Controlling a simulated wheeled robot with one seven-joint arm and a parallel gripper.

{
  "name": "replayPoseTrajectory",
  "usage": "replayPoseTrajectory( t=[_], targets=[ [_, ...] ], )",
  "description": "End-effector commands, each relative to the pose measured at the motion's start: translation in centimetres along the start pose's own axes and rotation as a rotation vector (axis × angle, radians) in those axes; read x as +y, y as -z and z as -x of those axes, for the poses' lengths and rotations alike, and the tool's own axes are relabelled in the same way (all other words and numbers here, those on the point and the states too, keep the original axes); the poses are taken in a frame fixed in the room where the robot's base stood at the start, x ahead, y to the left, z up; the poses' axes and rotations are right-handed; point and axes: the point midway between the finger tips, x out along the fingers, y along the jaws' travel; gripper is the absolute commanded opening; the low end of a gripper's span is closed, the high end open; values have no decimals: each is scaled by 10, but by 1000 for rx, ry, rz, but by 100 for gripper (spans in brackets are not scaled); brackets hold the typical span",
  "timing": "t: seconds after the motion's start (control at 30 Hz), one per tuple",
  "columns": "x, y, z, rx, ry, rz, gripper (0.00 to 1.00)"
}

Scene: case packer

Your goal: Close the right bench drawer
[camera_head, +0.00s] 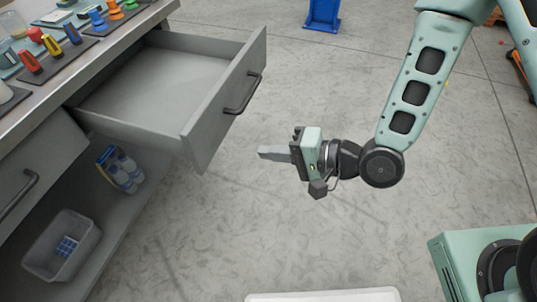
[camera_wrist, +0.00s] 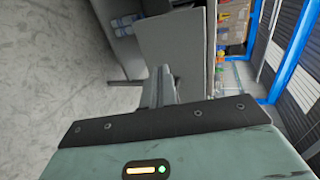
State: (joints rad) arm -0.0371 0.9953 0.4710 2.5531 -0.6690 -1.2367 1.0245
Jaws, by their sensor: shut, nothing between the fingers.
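The right bench drawer (camera_head: 228,104) is grey, empty and pulled well out from the bench in the head view. Its dark bar handle (camera_head: 243,94) is on the outer face of the front panel. My gripper (camera_head: 262,153) is shut and empty, apart from the drawer, to the right of its front panel, with the fingers pointing left. In the wrist view my gripper (camera_wrist: 160,76) points towards a flat grey panel (camera_wrist: 182,45), which looks like part of the drawer. The handle cannot be made out there.
Another drawer (camera_head: 30,175) with a handle is at the left. The bench top (camera_head: 95,59) carries coloured parts on dark mats. Below, a shelf holds a grey bin (camera_head: 78,254) and bottles (camera_head: 123,171). Open floor (camera_head: 230,230) lies around my gripper.

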Motion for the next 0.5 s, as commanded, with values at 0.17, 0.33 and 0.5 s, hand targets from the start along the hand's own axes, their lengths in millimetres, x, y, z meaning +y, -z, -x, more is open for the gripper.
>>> replayPoseTrajectory(
  t=[0.17,0.33,0.5],
  targets=[
    [6,-1,-14,-1,2,5,0],
    [6,-2,-43,-2,3,7,0],
    [1,-2,-77,-3,0,3,0]
  ],
)
